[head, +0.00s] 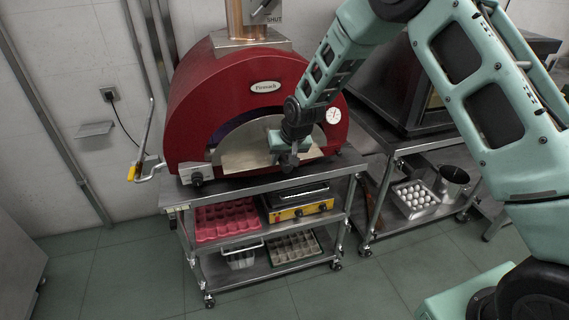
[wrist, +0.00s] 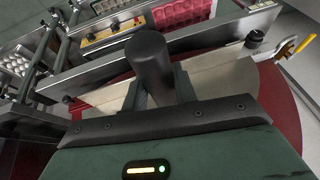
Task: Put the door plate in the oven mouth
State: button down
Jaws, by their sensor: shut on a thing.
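A dark gap shows at the mouth's left side, and I cannot tell whether the plate sits flush. My gripper (head: 288,158) is in front of the mouth and covers the plate's right part. In the wrist view my gripper (wrist: 160,91) is shut on the plate's thick black handle (wrist: 148,55). The beige plate (wrist: 222,82) shows on both sides of the fingers.
The cart's steel top (head: 265,183) has a narrow front ledge below the mouth. A yellow-handled lever (head: 134,172) sticks out at left. A second, dark oven (head: 400,85) stands right, behind my arm. Lower shelves hold a pink tray (head: 226,219) and a yellow-fronted appliance (head: 300,209).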

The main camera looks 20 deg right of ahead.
jog(key=shift+w+f+b, duration=0.1)
jog(key=shift+w+b, duration=0.75)
jog(key=shift+w, duration=3.7)
jog(key=shift+f, duration=0.25)
jog(key=c, duration=1)
grip_release()
jog(key=shift+c, duration=0.2)
